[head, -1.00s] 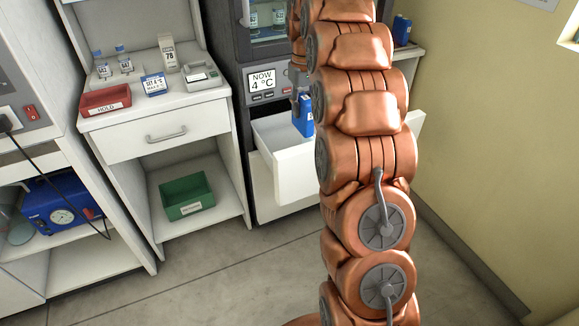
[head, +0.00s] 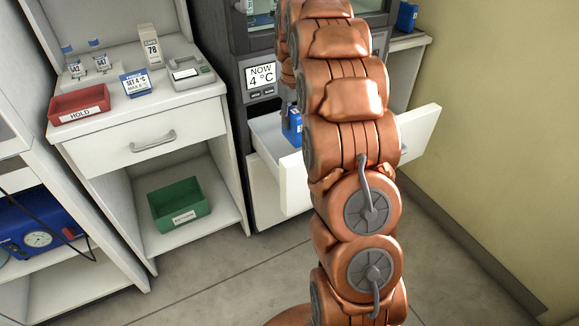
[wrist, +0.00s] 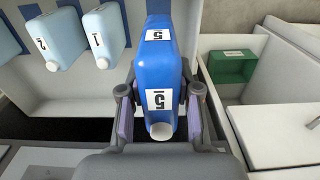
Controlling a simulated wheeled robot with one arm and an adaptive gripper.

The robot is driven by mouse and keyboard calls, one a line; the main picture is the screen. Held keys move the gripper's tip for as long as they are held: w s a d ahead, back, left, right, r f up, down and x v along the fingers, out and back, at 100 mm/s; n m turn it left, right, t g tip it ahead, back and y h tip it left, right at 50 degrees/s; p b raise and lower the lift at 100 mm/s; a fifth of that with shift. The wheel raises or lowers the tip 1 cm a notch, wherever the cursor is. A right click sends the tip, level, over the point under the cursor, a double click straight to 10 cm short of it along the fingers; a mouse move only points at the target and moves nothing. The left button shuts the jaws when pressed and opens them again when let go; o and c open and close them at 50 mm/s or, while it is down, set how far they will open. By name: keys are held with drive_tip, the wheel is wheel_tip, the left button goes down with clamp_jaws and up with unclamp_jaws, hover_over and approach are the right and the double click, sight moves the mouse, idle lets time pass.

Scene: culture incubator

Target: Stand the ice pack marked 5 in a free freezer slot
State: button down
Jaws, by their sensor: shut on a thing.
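The blue ice pack marked 5 (wrist: 157,75) is in my gripper (wrist: 160,108), with a finger on each side of it. Its white cap faces the wrist camera. In the head view the pack (head: 292,127) shows at the open white freezer drawer (head: 290,185), partly hidden by my arm and at the drawer front's top edge. Two light-blue packs, marked 2 (wrist: 55,40) and 1 (wrist: 105,35), stand to the left in the wrist view. I cannot tell whether the held pack touches the drawer floor or a slot.
A display reading 4 °C (head: 261,77) is above the drawer. A bench to the left holds a red HOLD tray (head: 78,103); a green bin (head: 180,203) sits on its lower shelf. Another blue item (head: 407,15) stands on the right-hand ledge. The floor in front is clear.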

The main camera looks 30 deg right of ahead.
drive_tip(key=shift+w+f, duration=0.2)
drive_tip(key=shift+f, duration=0.8)
wheel_tip(320, 180, down, 10)
drive_tip(key=shift+d+r+b, duration=0.1)
drive_tip(key=shift+b, duration=0.25)
drive_tip(key=shift+f, duration=0.2)
drive_tip(key=c, duration=0.8)
unclamp_jaws()
drive_tip(key=shift+r, duration=0.1)
wheel_tip(320, 180, up, 12)
drive_tip(key=shift+s+r+p, duration=0.1)
drive_tip(key=shift+r+p, duration=0.05)
drive_tip(key=shift+p, duration=0.15)
